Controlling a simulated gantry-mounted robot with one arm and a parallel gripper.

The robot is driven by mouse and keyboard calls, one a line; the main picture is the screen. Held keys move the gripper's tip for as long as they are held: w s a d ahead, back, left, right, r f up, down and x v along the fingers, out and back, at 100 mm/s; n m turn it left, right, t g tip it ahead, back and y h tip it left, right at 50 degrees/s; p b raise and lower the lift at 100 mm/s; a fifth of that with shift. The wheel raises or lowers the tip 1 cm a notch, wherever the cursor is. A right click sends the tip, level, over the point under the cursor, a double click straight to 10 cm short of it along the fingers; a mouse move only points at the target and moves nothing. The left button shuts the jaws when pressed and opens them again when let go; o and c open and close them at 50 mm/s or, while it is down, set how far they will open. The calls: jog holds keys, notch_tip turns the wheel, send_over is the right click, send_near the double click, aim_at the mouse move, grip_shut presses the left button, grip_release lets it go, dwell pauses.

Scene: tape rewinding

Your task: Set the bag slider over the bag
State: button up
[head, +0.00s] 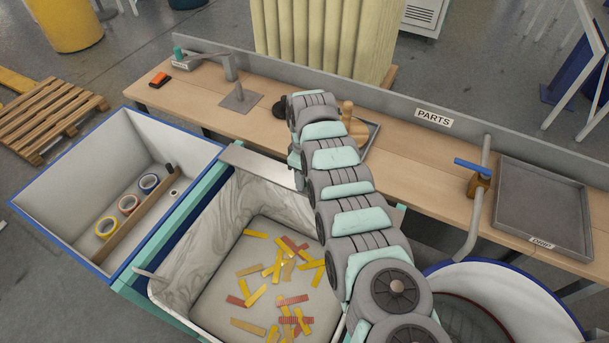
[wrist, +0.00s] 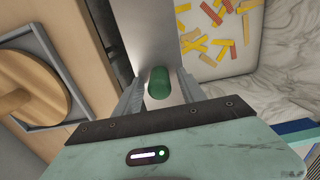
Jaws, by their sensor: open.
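The bag slider (head: 262,163) is a flat grey metal plate at the bench-side end of the bag. It also shows in the wrist view (wrist: 158,25), with a green knob (wrist: 159,84) standing on it. The bag (head: 195,225) is a pale marbled liner, open at the top, with yellow and red strips inside; part of it shows in the wrist view (wrist: 285,40). My gripper (wrist: 160,90) is open, its fingers on either side of the knob. I cannot tell whether they touch it. My arm hides the plate's right end and part of the bag in the head view.
A blue-rimmed bin (head: 75,187) with tape rolls stands left of the bag. The wooden bench (head: 425,168) runs behind, carrying a grey tray (head: 545,205) and a wooden-knobbed piece (head: 349,112). A blue-rimmed drum (head: 500,290) stands at the lower right.

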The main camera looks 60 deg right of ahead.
jog(key=shift+c, duration=0.3)
grip_shut()
dwell(1.1)
